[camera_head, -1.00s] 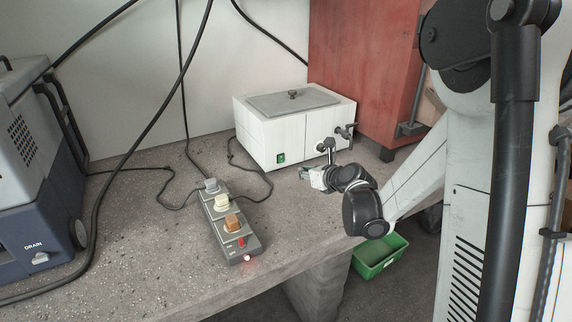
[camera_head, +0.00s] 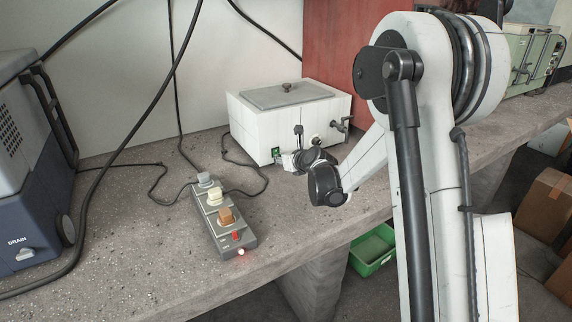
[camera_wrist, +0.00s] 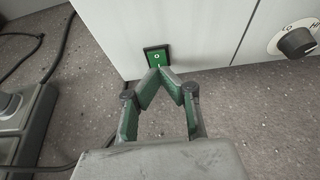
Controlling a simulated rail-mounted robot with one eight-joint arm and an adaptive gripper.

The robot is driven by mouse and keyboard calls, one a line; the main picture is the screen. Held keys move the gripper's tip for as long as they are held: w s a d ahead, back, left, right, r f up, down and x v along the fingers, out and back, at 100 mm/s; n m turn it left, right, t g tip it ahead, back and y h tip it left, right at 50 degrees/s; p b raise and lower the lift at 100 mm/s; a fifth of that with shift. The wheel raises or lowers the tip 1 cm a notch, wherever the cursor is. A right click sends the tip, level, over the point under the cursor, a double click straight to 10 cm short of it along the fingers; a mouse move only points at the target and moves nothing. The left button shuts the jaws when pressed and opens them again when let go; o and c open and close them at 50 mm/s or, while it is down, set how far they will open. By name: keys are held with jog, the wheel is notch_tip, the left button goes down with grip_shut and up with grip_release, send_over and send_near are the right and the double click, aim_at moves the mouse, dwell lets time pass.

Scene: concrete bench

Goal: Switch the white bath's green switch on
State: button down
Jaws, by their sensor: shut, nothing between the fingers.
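The white bath (camera_head: 262,126) stands at the back of the bench with its grey lid on. Its green switch (camera_head: 276,151) is low on the front face, near the left corner. In the wrist view the green switch (camera_wrist: 157,55) has a dark frame and a small white mark; I cannot tell its on or off position. My gripper (camera_head: 283,160) is shut and empty at the bath's front. In the wrist view the closed fingertips of my gripper (camera_wrist: 163,71) are at the switch's lower edge; I cannot tell whether they touch it.
A dial (camera_wrist: 296,42) sits to the right on the bath's front, and a tap (camera_head: 341,124) sticks out near its right corner. A power strip (camera_head: 222,222) with several plugs lies in front. A blue-grey machine (camera_head: 28,185) stands left. Cables cross the bench.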

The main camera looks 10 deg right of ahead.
jog(key=shift+w+a, duration=0.1)
jog(key=shift+w, duration=0.2)
jog(key=shift+w+a+f, duration=0.1)
jog(key=shift+w, duration=0.2)
dwell(0.3)
jog(key=shift+r+p, duration=0.35)
jog(key=shift+r, duration=0.5)
